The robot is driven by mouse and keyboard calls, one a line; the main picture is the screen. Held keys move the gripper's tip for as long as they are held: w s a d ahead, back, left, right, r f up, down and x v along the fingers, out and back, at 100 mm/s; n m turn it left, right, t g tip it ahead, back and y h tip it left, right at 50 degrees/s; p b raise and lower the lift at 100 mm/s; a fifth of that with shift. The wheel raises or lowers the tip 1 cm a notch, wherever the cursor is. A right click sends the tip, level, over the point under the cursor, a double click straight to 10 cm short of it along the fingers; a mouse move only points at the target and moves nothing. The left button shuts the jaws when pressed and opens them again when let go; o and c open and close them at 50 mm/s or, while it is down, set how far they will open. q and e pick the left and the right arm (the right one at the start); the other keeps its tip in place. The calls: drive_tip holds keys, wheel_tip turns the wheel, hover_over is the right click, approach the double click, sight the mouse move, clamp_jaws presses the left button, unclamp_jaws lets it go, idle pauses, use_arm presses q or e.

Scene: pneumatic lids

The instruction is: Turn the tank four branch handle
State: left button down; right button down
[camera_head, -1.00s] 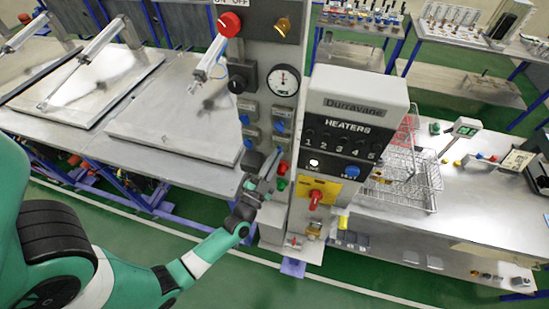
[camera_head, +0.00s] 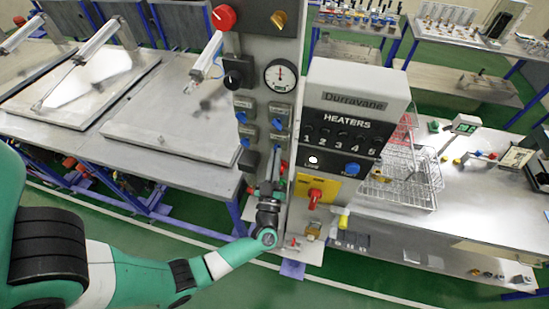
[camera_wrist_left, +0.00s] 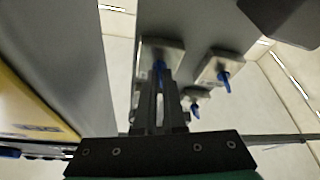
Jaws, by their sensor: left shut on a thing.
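The grey control column carries grey valve plates with small blue handles, such as the upper left one (camera_head: 241,117) and the upper right one (camera_head: 277,122). My left gripper (camera_head: 276,153) is upright against the column's lower front, over the lower right part of this group. In the left wrist view the gripper (camera_wrist_left: 160,85) has its narrow fingers shut on a blue handle (camera_wrist_left: 159,68) at a grey plate. Two other blue handles, one on the right (camera_wrist_left: 224,77) and one lower (camera_wrist_left: 195,110), stand free. The fingers partly hide the held handle. My right gripper is out of view.
A pressure gauge (camera_head: 281,75), a black knob (camera_head: 238,72) and a red button (camera_head: 223,18) sit above. The heaters box (camera_head: 345,125) stands close on the right, with a red switch (camera_head: 314,198) below it. Flat metal lids (camera_head: 175,110) lie to the left.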

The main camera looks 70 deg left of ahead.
use_arm(q)
drive_tip(key=n+g, duration=0.1)
drive_tip(key=n, duration=0.2)
drive_tip(key=n+g, duration=0.2)
drive_tip(key=n, duration=0.2)
drive_tip(key=shift+w+d+r+y, duration=0.15)
drive_tip(key=shift+y, duration=0.15)
drive_tip(key=shift+n+g, duration=0.4)
drive_tip(key=c, duration=1)
unclamp_jaws()
drive_tip(key=shift+d, duration=0.1)
drive_tip(key=b+v, duration=0.2)
drive_tip(key=v, duration=0.9)
drive_tip(key=shift+d, duration=0.2)
